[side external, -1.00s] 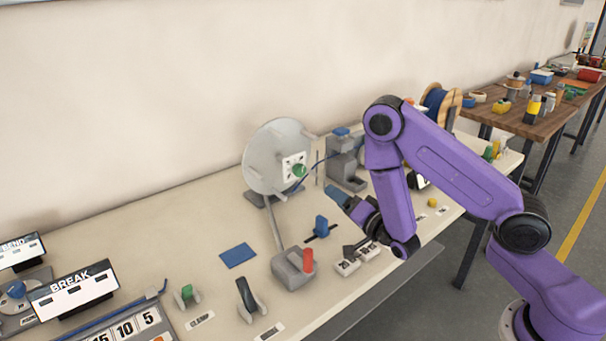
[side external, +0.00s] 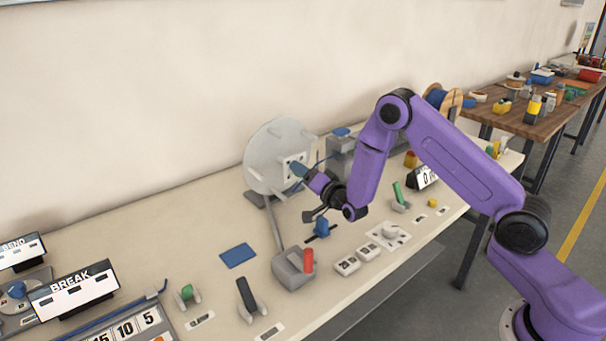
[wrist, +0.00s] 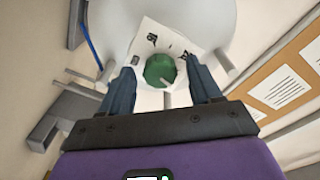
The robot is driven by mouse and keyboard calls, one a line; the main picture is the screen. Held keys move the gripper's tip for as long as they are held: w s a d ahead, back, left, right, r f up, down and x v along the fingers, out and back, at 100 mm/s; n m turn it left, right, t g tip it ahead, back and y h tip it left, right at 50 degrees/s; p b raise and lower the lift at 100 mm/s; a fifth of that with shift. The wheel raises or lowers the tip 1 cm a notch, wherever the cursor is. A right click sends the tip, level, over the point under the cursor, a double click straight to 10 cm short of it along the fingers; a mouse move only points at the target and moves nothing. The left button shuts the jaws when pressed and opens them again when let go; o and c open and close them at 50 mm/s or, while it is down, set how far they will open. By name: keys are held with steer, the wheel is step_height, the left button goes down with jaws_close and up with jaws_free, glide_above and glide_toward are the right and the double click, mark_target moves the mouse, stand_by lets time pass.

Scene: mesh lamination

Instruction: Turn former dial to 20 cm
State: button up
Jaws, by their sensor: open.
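The former is a large pale grey disc (side external: 268,155) standing upright on the bench near the wall. Its dial, a green knob (wrist: 160,70), sits on a white marked plate (wrist: 147,44) on the disc's face. The plate's markings are too small to read. My gripper (wrist: 162,92) is open, with one blue finger on each side of the green knob in the wrist view. I cannot tell whether the fingers touch it. In the side view my gripper (side external: 298,169) is in front of the disc and hides the knob.
A grey box with a red handle (side external: 308,260) stands in front of the disc. A blue slider knob (side external: 321,226) is below my wrist. A grey block fixture (side external: 341,150) stands right of the disc.

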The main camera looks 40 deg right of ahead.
steer(key=shift+w, duration=0.4)
steer(key=c, duration=1)
steer(key=shift+c, duration=0.2)
steer(key=shift+n, duration=3.7)
